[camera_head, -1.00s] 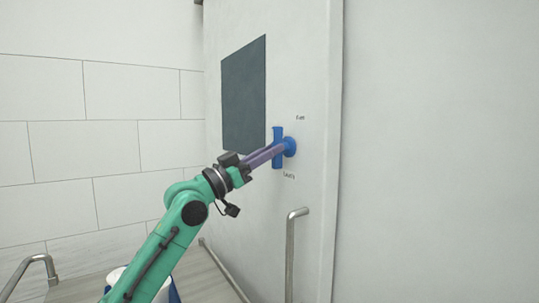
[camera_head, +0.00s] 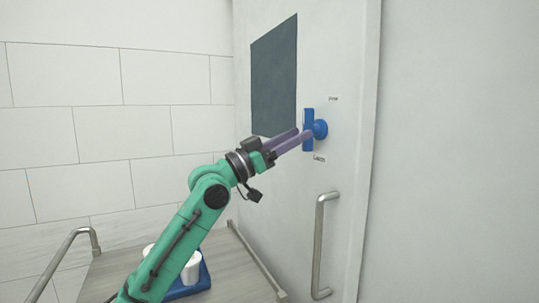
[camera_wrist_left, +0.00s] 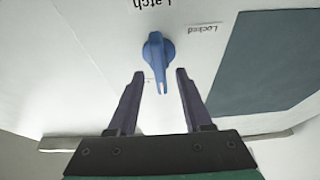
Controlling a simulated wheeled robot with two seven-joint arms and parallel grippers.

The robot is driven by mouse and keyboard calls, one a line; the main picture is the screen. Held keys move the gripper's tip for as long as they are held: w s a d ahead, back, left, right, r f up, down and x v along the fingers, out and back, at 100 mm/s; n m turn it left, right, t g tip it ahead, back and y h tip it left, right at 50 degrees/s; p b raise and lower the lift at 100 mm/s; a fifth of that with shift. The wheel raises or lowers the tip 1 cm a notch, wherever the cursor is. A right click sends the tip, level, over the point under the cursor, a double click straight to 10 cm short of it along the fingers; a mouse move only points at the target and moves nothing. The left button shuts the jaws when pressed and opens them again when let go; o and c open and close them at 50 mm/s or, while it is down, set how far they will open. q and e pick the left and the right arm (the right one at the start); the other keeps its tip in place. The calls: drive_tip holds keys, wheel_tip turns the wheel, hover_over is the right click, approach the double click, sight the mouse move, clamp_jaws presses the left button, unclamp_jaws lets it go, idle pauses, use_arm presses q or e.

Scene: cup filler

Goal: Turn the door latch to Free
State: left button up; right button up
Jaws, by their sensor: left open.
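The blue door latch (camera_head: 320,129) is on the pale door, with a round knob and an upright blue bar beside it. A small label (camera_head: 333,99) is above it and another (camera_head: 319,158) below. My left gripper (camera_head: 304,134) is at the latch from the left, its purple fingers apart. In the left wrist view the latch (camera_wrist_left: 157,50) is ahead of the open fingers (camera_wrist_left: 153,75), its narrow end pointing into the gap, and nothing is gripped. The "Locked" label (camera_wrist_left: 204,29) reads upside down at right. I cannot tell which label the latch points to. My right gripper is not in view.
A dark panel (camera_head: 274,80) is on the door left of the latch. A metal door handle (camera_head: 318,245) stands out below. A wooden surface (camera_head: 125,268) at lower left bears a blue tray (camera_head: 203,285) with white cups (camera_head: 191,268), beside a metal rail (camera_head: 60,262).

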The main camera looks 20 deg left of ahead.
use_arm(q)
drive_tip(key=b+v, duration=0.6)
drive_tip(key=v, duration=0.6)
drive_tip(key=shift+s+a, duration=0.15)
drive_tip(key=shift+s, duration=0.1)
